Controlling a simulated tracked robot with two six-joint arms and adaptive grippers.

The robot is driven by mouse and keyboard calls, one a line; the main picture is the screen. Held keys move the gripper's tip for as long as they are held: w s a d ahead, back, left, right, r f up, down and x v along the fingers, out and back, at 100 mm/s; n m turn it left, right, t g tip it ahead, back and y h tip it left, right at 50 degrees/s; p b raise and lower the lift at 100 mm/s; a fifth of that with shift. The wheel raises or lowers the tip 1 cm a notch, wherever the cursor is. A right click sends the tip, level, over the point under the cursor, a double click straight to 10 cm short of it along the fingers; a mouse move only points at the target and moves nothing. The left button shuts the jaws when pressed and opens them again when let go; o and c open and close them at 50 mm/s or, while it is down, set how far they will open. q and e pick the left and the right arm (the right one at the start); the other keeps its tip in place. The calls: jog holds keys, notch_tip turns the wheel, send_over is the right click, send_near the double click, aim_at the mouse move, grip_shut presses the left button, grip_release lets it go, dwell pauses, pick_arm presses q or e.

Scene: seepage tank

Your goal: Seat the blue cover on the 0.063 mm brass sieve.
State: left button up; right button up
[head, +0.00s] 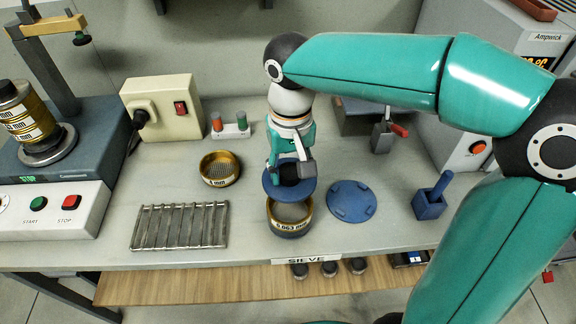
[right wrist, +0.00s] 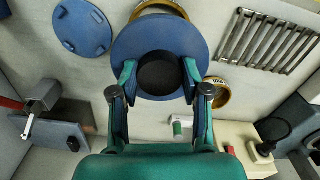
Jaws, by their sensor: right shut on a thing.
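The blue cover (head: 270,187) is a flat round disc with a black knob (right wrist: 158,72). My right gripper (head: 290,170) is shut on this knob and holds the cover roughly level. The brass sieve marked 0.063 mm (head: 291,225) stands upright on the bench below the cover. In the head view the cover hides the far part of the sieve's rim, and the near opening still shows. The cover appears raised above the rim. In the right wrist view the cover (right wrist: 142,32) hides most of the sieve (right wrist: 162,5). My left gripper is out of view.
A second blue disc with small tabs (head: 352,201) lies just right of the sieve. A smaller brass sieve (head: 220,168) and a metal rack (head: 180,227) are to the left. A blue block with a handle (head: 430,205) stands at the right. The bench's front edge is close to the sieve.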

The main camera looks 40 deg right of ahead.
aim_at(290, 172)
jog(key=shift+s+f+b, duration=0.1)
jog(key=shift+f+b, duration=2.2)
jog(key=shift+f, duration=0.6)
jog(key=shift+f+b, duration=0.7)
jog(key=shift+f, duration=0.35)
jog(key=o, duration=1.4)
jog(key=shift+r, duration=0.1)
notch_tip(290, 172, up, 12)
jog(key=shift+f, duration=0.1)
